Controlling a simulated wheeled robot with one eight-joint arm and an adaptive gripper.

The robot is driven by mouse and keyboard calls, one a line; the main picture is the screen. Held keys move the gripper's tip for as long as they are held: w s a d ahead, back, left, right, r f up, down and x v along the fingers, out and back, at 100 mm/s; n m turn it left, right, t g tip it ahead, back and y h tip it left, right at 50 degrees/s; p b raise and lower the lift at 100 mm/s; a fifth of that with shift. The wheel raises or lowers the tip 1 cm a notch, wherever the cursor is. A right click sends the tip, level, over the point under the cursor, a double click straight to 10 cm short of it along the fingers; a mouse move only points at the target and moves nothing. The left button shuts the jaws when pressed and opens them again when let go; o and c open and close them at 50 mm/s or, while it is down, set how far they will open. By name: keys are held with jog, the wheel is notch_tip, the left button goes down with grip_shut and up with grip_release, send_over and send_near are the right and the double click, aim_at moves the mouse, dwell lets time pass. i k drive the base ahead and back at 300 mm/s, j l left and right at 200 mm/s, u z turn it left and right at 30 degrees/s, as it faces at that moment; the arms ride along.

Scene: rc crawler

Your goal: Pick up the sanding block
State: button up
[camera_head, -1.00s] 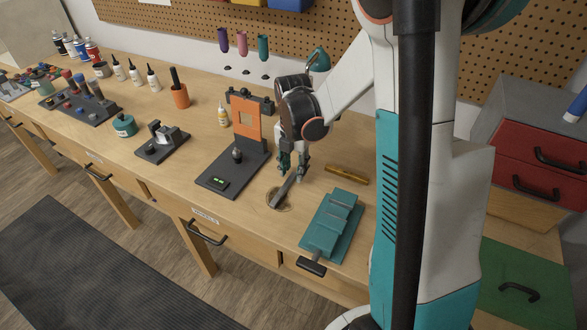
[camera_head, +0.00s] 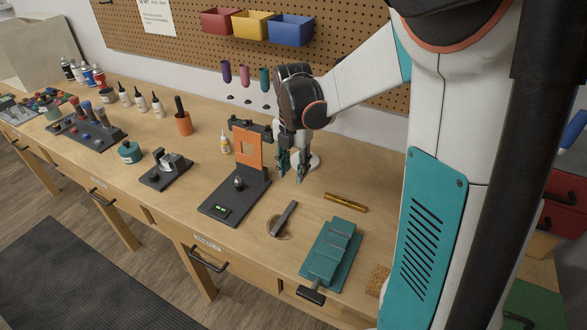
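A small brown, cork-like block (camera_head: 379,281) lies near the front edge of the bench, partly hidden behind my arm; it may be the sanding block, but I cannot tell for sure. My gripper (camera_head: 293,174) points down above the back part of the bench, right of the orange-framed stand. Its two fingers look apart with nothing between them. The brown block is well forward and to the right of it. A flat grey bar (camera_head: 284,218) lies on a round tan patch in front of my gripper.
A teal vise (camera_head: 331,252) stands between the grey bar and the brown block. A brass-coloured rod (camera_head: 346,203) lies behind it. The orange-framed stand (camera_head: 247,150) rises close to my gripper's left. A pegboard (camera_head: 355,65) backs the bench.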

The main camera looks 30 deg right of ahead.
aim_at(380, 274)
jog(key=z, duration=1.25)
